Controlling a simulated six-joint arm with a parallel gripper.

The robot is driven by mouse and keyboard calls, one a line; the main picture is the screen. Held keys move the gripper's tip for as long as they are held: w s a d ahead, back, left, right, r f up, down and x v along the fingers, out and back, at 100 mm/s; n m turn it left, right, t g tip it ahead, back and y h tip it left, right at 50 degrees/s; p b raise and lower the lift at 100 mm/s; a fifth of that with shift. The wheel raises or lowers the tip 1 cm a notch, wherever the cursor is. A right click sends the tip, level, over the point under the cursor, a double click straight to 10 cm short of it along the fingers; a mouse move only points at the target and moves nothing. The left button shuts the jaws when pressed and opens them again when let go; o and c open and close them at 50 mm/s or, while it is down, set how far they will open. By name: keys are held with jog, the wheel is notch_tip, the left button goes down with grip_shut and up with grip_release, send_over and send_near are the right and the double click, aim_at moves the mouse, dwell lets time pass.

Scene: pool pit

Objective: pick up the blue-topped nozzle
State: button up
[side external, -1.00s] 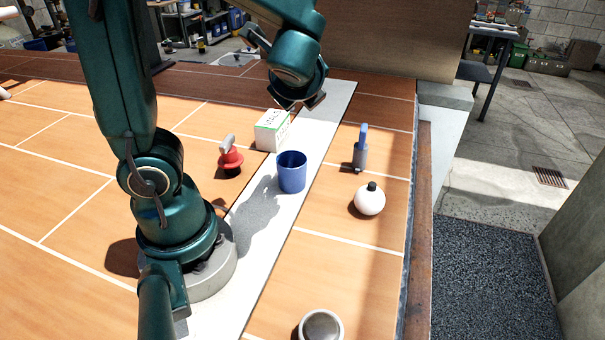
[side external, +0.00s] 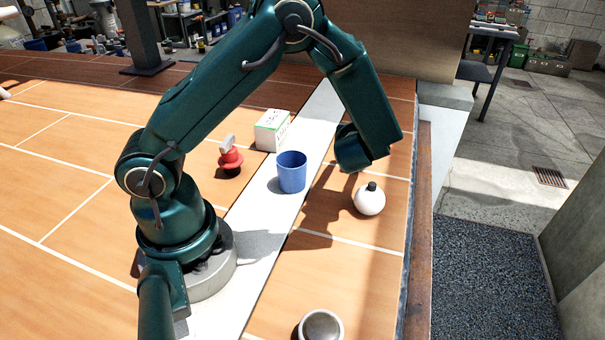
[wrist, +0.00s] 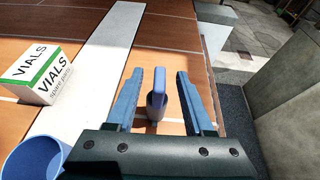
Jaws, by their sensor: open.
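The blue-topped nozzle (wrist: 158,92) stands upright between the two fingers in the wrist view, with its blue top toward the camera and a greyer body below. My gripper (wrist: 159,74) is open, with one blue finger on each side of the nozzle and a visible gap on both sides. I cannot tell how far the fingertips are above the table. In the side external view the nozzle and the fingers are hidden behind my arm.
A blue cup (side external: 292,172) and a white vials box (side external: 272,131) stand left of my wrist. A white round bottle with a black cap (side external: 370,199) is close by on the near side. A red object (side external: 230,158) and a metal bowl (side external: 321,327) stand farther off.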

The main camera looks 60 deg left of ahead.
jog(key=shift+w+a+f, duration=0.2)
jog(key=shift+w+a, duration=0.1)
jog(key=shift+a, duration=0.05)
grip_shut()
dwell(1.2)
